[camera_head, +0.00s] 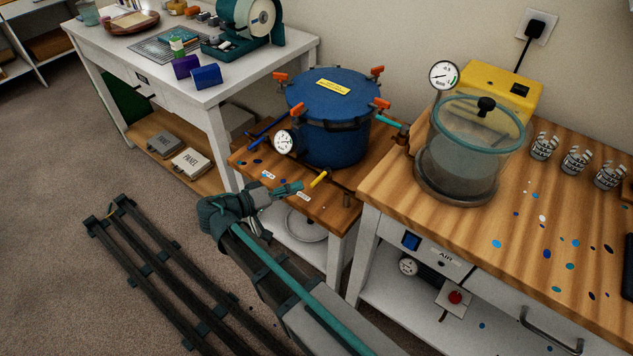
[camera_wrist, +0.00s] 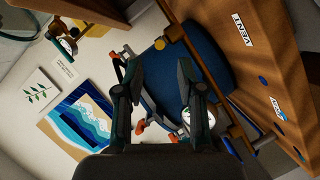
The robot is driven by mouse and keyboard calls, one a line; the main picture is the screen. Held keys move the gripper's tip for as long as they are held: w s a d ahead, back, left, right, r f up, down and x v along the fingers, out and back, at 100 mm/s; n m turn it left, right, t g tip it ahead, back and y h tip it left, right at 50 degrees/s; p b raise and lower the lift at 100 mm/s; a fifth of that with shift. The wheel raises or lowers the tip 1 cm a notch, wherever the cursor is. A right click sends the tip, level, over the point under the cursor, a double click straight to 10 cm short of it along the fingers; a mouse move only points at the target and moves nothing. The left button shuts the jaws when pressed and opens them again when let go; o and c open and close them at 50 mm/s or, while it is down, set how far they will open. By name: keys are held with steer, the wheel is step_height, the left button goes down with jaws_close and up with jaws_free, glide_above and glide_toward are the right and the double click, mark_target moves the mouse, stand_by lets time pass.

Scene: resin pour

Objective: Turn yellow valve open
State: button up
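The yellow valve handle (camera_head: 318,180) sticks out at the front of the wooden stand, low in front of the blue pressure pot (camera_head: 335,125), on a brass-coloured pipe. My gripper (camera_head: 296,187) is just left of the handle, with a small gap showing in the head view. In the wrist view my gripper (camera_wrist: 160,72) has its two dark fingers apart with nothing held between them. A small yellow end (camera_wrist: 160,44), apparently the valve handle, shows just beyond the fingertips, slightly left of a brass part. The exact distance to it is unclear.
The pot has orange clamps and a gauge (camera_head: 286,142). A blue valve handle (camera_head: 262,134) sits at its left. VENT (camera_wrist: 242,29) and another label mark the stand. A clear chamber (camera_head: 463,160) stands on the right bench. Floor rails (camera_head: 170,275) lie at left.

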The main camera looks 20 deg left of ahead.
mark_target(316, 181)
steer(key=p+x, duration=0.1)
steer(key=x, duration=0.7)
steer(key=shift+f, duration=0.1)
steer(key=shift+c, duration=0.2)
jaws_close()
steer(key=shift+d, duration=0.1)
